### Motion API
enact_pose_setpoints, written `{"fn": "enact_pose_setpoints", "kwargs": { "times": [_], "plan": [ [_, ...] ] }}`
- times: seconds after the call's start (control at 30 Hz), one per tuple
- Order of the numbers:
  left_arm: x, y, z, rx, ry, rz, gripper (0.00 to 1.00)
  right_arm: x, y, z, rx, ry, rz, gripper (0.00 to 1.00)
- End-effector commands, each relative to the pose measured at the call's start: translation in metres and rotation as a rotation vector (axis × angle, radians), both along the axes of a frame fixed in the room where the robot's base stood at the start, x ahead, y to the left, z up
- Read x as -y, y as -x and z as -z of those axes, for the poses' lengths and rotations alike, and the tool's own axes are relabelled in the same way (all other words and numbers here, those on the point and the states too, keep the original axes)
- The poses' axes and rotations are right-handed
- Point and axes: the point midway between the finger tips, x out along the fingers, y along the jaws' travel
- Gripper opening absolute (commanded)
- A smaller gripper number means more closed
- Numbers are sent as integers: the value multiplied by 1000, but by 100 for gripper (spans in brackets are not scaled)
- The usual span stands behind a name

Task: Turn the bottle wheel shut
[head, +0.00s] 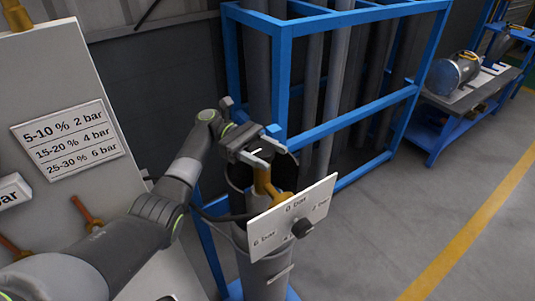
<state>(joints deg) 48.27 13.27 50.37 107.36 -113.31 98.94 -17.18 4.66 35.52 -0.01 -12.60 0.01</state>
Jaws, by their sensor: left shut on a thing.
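A grey gas bottle (258,274) stands upright at the lower middle of the head view, topped by a brass valve (265,184). My left gripper (266,154) is at the top of this valve, its light fingers closed around the upper end. The bottle wheel itself is largely hidden by the fingers, so I cannot tell how far it is turned. My right gripper is not in view.
A blue rack (283,75) with grey pipes stands close behind the bottle. A pale panel (45,90) with a pressure sign (68,140) and orange-brown handles (86,213) is at the left. Dark hoses curve around the valve. Open floor (390,235) lies to the right.

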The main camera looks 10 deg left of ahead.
Motion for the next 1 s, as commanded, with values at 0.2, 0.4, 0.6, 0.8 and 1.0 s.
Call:
{"fn": "enact_pose_setpoints", "kwargs": {
  "times": [0.2,0.4,0.6,0.8,1.0],
  "plan": [
    [0,0,1,0,-1,-1,62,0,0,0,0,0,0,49],
    [0,0,0,0,-1,-1,75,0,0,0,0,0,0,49],
    [0,0,-1,0,-1,-1,75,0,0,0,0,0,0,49],
    [0,0,-26,7,0,-1,75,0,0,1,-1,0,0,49],
    [0,-1,-65,6,0,-2,75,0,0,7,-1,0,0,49]
  ]
}}
